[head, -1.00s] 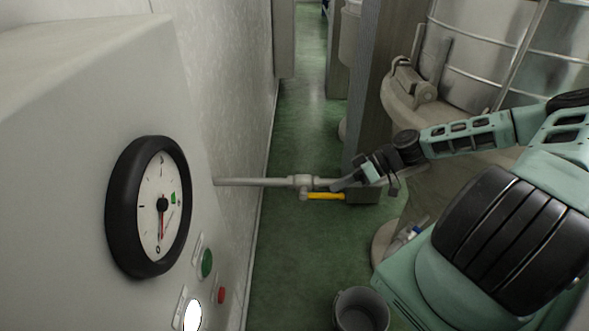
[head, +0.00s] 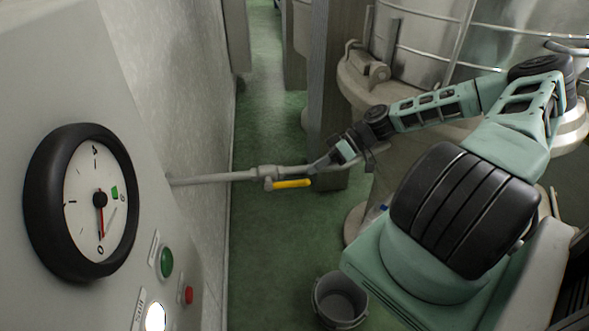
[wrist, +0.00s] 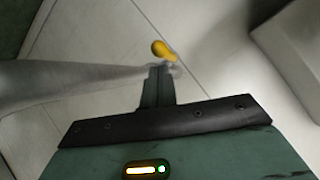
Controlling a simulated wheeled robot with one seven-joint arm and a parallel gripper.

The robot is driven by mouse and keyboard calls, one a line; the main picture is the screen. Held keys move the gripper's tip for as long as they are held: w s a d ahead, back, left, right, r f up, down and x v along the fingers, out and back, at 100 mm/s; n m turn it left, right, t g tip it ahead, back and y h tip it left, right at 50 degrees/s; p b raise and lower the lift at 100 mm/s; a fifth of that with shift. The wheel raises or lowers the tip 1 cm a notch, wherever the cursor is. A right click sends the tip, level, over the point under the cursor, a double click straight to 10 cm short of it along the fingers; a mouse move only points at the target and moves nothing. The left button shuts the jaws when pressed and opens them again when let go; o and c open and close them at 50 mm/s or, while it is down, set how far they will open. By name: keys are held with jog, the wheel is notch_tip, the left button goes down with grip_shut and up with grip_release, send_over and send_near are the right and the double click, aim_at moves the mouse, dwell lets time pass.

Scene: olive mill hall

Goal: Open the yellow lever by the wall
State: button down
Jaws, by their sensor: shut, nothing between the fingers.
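The yellow lever (head: 292,184) sits on a valve (head: 267,174) in a grey pipe (head: 215,179) that comes out from the wall side. In the head view the lever lies nearly along the pipe, just below it, pointing right. My gripper (head: 318,167) is at the pipe, just above the lever's free end. In the wrist view the yellow lever (wrist: 160,49) shows end-on just beyond the closed fingertips of my gripper (wrist: 160,70). The fingers are shut with nothing between them. Whether they touch the lever I cannot tell.
A panel with a round black gauge (head: 82,200), a green button (head: 167,263) and a red button (head: 188,294) stands at the left. A grey bucket (head: 340,300) is on the floor below. A large metal tank (head: 425,40) stands behind my arm. The green aisle floor (head: 262,110) is clear.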

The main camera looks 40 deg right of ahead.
jog(key=shift+w+r+b+v, duration=0.1)
jog(key=shift+r+b+v, duration=0.05)
jog(key=shift+v, duration=0.9)
jog(key=shift+w+r+b+v, duration=0.1)
jog(key=shift+r+b+v, duration=0.05)
jog(key=shift+v, duration=0.9)
jog(key=shift+a, duration=0.1)
